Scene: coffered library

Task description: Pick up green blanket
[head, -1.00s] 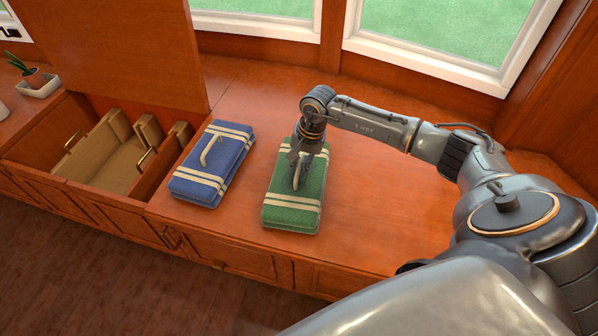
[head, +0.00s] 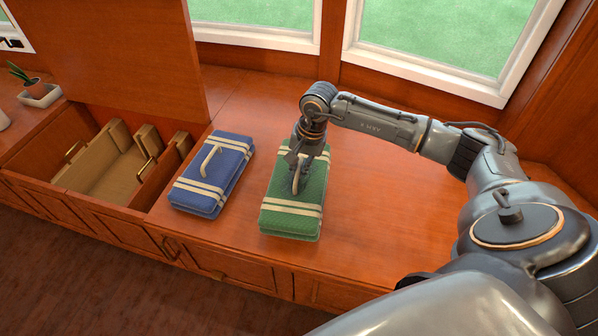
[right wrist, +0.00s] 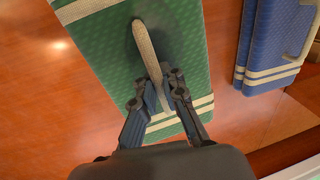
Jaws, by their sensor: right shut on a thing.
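The green blanket (head: 291,205) is a folded bundle with cream stripes and a cream strap handle on top. It is on or just above the wooden counter; I cannot tell if there is a gap beneath it. My right gripper (head: 299,171) is over it, shut on the handle. In the right wrist view, the fingers (right wrist: 164,82) close on either side of the cream handle (right wrist: 146,45), with the green cloth (right wrist: 98,52) behind. My arm hides part of the blanket's far end in the head view. My left gripper is not in view.
A similar blue blanket (head: 212,174) lies just left of the green one. Further left is an open compartment (head: 108,170) with tan boxes, below a raised wooden panel (head: 120,50). A potted plant (head: 38,90) stands at far left. The counter's right part (head: 375,215) is clear.

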